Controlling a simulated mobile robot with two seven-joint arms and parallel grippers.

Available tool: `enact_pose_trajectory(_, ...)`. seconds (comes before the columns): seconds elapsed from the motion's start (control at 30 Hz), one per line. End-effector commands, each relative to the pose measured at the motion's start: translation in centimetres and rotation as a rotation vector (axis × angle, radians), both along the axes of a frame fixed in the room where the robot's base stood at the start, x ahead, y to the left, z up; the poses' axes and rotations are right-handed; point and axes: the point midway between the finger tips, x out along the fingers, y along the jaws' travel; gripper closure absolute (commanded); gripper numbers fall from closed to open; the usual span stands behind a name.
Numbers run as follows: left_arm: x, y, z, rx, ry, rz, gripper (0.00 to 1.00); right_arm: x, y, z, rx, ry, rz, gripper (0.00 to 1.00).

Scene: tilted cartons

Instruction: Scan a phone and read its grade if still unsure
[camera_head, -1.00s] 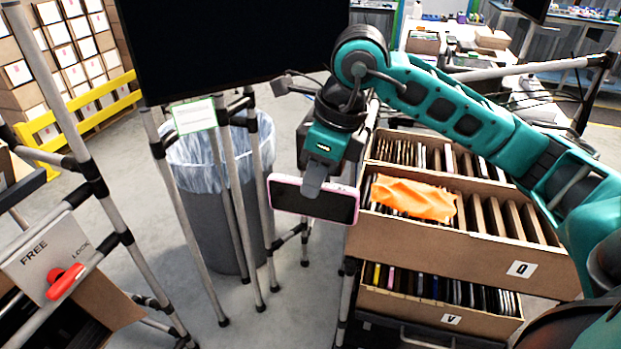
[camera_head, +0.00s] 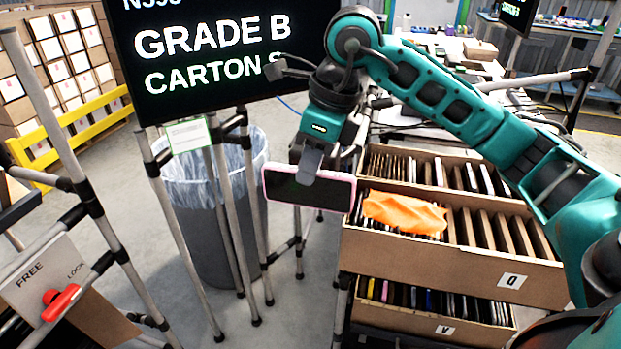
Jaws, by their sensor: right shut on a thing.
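My right gripper (camera_head: 310,165) is shut on a phone (camera_head: 309,190) with a pink edge and a dark face. It holds the phone in the air, left of the cartons and in front of the bin. A black screen (camera_head: 222,50) at the top reads "GRADE B" and "CARTON", followed by a letter partly hidden by my right gripper that looks like S. The line above is cut off by the frame's top edge. My left gripper is not in view.
A tilted carton labelled Q (camera_head: 450,262) holds phones, dividers and an orange cloth (camera_head: 404,213). A carton labelled V (camera_head: 430,322) sits below. A lined bin (camera_head: 205,235) stands behind pole legs. A FREE/LOCK panel with a red handle (camera_head: 61,302) is at lower left.

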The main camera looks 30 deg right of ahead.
Motion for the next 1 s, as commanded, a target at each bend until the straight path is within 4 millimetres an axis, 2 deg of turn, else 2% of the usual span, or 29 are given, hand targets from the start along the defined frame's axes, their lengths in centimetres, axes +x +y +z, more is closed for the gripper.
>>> enact_pose_trajectory(0.03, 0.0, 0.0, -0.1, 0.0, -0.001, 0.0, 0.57, 0.2, 0.1, 1.4, 0.003, -0.01, 0.001, 1.0)
enact_pose_trajectory(0.3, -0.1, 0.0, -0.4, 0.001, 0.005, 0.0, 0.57, 0.1, 0.1, 8.1, 0.003, -0.008, 0.0, 1.0)
enact_pose_trajectory(0.5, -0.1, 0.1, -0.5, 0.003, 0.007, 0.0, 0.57, 0.0, 0.0, 11.4, 0.002, -0.006, -0.003, 1.0)
enact_pose_trajectory(0.7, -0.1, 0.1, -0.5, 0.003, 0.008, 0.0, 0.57, 0.0, 0.0, 13.0, 0.002, -0.003, -0.002, 1.0)
enact_pose_trajectory(1.0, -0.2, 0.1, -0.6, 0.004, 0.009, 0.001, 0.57, 0.0, 0.0, 13.1, 0.003, -0.001, -0.001, 1.0)
